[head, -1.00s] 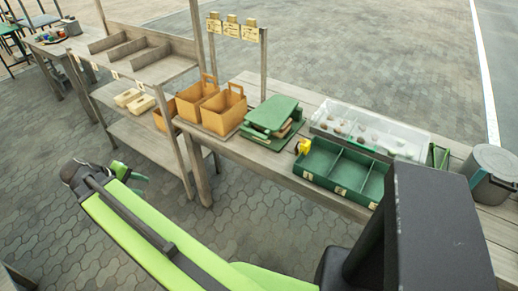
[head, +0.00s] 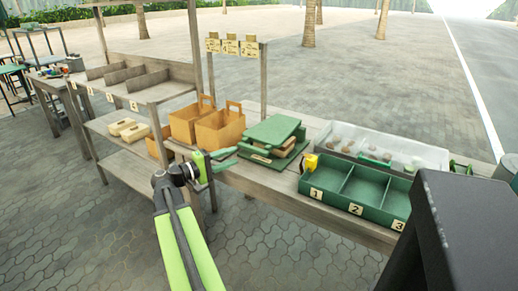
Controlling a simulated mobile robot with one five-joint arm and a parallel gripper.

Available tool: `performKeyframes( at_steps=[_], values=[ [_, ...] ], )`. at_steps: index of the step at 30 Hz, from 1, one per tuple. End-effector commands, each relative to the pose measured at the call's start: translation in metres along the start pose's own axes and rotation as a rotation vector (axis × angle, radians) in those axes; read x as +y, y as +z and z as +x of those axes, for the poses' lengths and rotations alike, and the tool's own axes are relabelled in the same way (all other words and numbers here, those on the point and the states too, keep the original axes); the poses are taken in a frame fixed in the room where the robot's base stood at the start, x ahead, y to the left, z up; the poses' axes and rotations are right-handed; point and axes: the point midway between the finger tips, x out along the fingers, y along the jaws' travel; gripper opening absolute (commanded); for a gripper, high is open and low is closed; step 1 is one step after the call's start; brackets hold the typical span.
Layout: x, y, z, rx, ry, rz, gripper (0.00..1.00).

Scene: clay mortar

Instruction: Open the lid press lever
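The green press (head: 272,132) stands on the wooden bench, with a flat upper plate over a lower base and a brownish piece between them. I cannot make out a separate lever on it. My gripper (head: 235,157) is just left of the press at the bench's front edge. Its two green fingers point right, toward the press, and are spread apart with nothing seen between them. I cannot tell whether a fingertip touches the press.
Orange-brown carriers (head: 220,128) stand left of the press. A green tray (head: 330,196) with numbered compartments and a small yellow object (head: 309,162) are on its right. A pale tray (head: 425,154) with small lumps lies behind. Shelves (head: 150,92) stand at the left.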

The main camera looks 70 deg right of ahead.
Motion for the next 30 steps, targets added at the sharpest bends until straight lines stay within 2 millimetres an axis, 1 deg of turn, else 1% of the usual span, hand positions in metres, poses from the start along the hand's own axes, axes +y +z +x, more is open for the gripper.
performKeyframes(
  at_steps=[1, 9, 12, 15, 20, 27, 28, 30],
  values=[
    [0.0, 0.001, 0.014, -0.004, 0.0, 0.0, 0.36],
    [0.0, 0.0, 0.081, -0.003, -0.001, 0.001, 0.36],
    [-0.001, 0.0, 0.101, -0.001, -0.001, 0.001, 0.36],
    [-0.001, -0.001, 0.116, 0.0, -0.001, 0.001, 0.36],
    [-0.001, -0.001, 0.127, 0.002, -0.001, 0.001, 0.36],
    [-0.001, -0.001, 0.128, 0.003, -0.001, 0.001, 0.36],
    [-0.001, -0.001, 0.128, 0.003, -0.001, 0.001, 0.35],
    [-0.001, -0.001, 0.128, 0.003, -0.001, 0.001, 0.26]
  ],
)
